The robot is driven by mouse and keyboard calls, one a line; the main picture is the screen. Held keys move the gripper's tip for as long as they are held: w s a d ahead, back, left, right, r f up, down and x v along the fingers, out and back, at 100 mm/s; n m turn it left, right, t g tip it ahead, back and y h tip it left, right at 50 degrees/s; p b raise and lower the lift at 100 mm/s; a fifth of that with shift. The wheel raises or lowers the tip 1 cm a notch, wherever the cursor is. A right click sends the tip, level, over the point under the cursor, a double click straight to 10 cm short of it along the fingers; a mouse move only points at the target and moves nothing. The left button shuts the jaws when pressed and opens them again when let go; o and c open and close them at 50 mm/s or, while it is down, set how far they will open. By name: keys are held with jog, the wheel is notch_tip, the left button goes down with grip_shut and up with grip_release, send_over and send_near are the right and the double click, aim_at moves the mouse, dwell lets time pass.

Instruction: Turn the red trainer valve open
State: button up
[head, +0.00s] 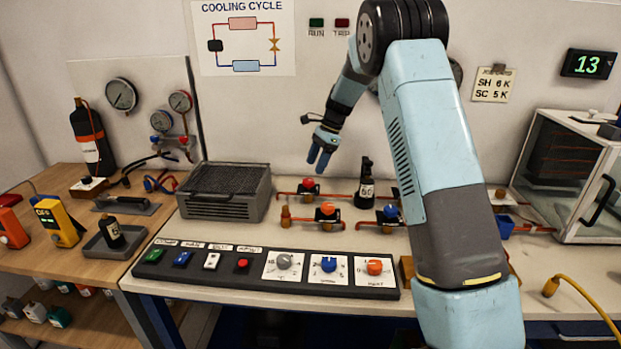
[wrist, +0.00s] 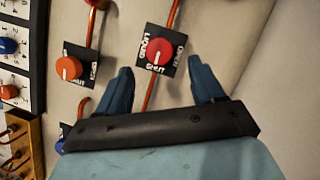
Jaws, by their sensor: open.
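The red valve knob (wrist: 157,50) sits on a black plate lettered "LIQUID", "SHUT" and "OPEN", on a copper pipe. Its white mark points toward the word "SHUT". It also shows in the head view (head: 308,184), on the rear pipe of the bench. My gripper (wrist: 160,72) is open and empty. In the wrist view the knob lies just beyond the gap between its two blue fingers. In the head view my gripper (head: 320,160) hangs above and slightly right of the knob, apart from it.
An orange valve knob (head: 326,209) stands in front of the red one, and a blue one (head: 390,211) is to its right. A dark bottle (head: 366,186) stands close by on the right. A grey finned unit (head: 225,192) is on the left. A control panel (head: 220,275) fills the front.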

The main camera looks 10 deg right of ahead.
aim_at(309, 180)
jog(key=shift+x, duration=3)
jog(key=shift+c, duration=0.3)
jog(key=c, duration=1)
